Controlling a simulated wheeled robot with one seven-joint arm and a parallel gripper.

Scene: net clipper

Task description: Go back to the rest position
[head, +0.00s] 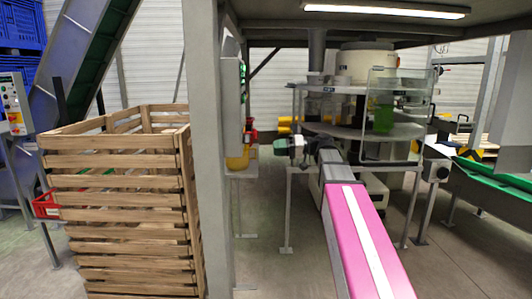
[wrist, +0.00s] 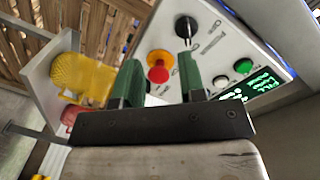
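My gripper (wrist: 158,78) shows in the wrist view with two green fingers spread apart and nothing held between them. Beyond the fingers is a tilted grey control panel (wrist: 222,50). A red button (wrist: 158,73) on a yellow base shows between the fingers. A black knob (wrist: 186,27) is just above the right fingertip. Whether a finger touches the panel I cannot tell. My gripper does not show in the head view.
In the wrist view, a yellow object (wrist: 80,75) is left of the fingers. In the head view, a wooden crate (head: 125,215) and grey post (head: 205,150) stand left of a pink conveyor (head: 355,235). Some floor (head: 260,235) is clear between post and conveyor.

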